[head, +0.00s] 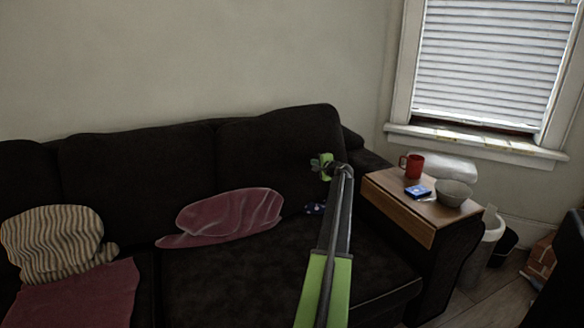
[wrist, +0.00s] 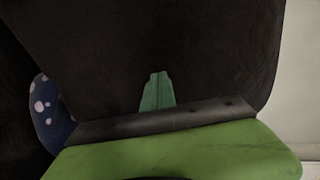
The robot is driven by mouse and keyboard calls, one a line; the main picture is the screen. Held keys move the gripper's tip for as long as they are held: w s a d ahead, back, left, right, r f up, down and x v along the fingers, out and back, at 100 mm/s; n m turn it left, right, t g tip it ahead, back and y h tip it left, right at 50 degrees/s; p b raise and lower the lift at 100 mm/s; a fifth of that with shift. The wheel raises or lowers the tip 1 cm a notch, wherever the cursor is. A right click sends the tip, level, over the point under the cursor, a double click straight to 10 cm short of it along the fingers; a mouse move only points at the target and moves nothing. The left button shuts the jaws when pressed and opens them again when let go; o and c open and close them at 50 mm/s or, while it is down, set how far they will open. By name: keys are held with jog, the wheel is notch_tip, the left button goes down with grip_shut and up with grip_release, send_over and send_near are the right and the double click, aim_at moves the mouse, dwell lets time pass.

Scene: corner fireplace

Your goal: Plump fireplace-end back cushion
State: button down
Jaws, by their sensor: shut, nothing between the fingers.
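The dark sofa has several back cushions along the wall. The right-end back cushion (head: 268,150) is upright with a rounded top. My gripper (head: 322,166) is in front of its right part, with my arm reaching up from below. In the wrist view the dark cushion (wrist: 190,50) fills most of the picture. My green gripper fingers (wrist: 158,90) are together, point at its face and hold nothing. I cannot tell whether they touch it. No fireplace shows in either view.
A blue dotted item (head: 315,208) lies on the seat beside my arm. A crumpled maroon cloth (head: 230,215) and a striped pillow (head: 55,243) lie to the left. A wooden armrest tray (head: 400,208) holds a red mug (head: 412,165), a blue box (head: 418,191) and a bowl (head: 453,192).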

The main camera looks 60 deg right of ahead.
jog(key=shift+s+a+r, duration=0.2)
jog(key=shift+s+a, duration=0.15)
jog(key=shift+s, duration=0.1)
dwell(0.5)
dwell(0.3)
